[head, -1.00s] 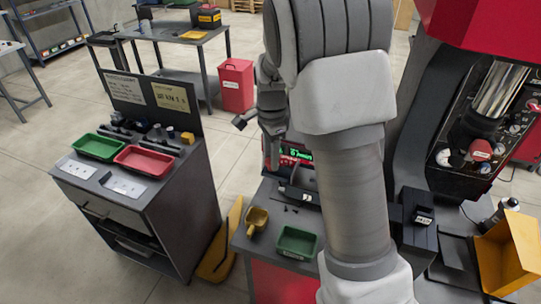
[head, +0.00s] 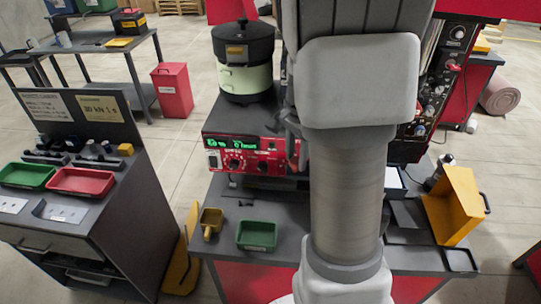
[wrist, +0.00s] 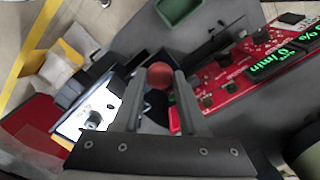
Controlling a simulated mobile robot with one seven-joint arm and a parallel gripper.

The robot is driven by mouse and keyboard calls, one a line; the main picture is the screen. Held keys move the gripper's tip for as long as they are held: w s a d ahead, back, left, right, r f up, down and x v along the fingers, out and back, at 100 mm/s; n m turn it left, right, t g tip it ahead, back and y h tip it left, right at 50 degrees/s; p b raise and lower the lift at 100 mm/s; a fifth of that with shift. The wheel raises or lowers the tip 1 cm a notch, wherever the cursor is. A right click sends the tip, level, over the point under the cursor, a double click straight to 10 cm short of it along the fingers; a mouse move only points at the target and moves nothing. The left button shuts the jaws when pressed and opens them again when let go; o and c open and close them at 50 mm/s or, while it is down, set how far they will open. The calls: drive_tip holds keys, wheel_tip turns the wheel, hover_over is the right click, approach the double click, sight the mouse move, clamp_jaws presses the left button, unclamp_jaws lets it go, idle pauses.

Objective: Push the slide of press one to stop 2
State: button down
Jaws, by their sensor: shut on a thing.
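In the wrist view, the two fingers of my gripper (wrist: 160,80) stand either side of a round red knob (wrist: 159,74). The gripper is shut on this knob, which sits at the fingertips. What the knob is fixed to is mostly hidden below the fingers, so I cannot read a slide or stop marks. A white panel with a dial (wrist: 92,119) lies to its left. In the head view my arm covers the gripper and the knob.
A red control box (head: 252,154) with a green display stands right of the knob in the wrist view.

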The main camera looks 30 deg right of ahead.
drive_tip(key=shift+s+d, duration=0.5)
drive_tip(key=shift+d, duration=0.2)
drive_tip(key=shift+s+d, duration=0.45)
drive_tip(key=shift+d, duration=0.25)
drive_tip(key=shift+c, duration=2.3)
unclamp_jaws()
drive_tip(key=shift+a, duration=0.1)
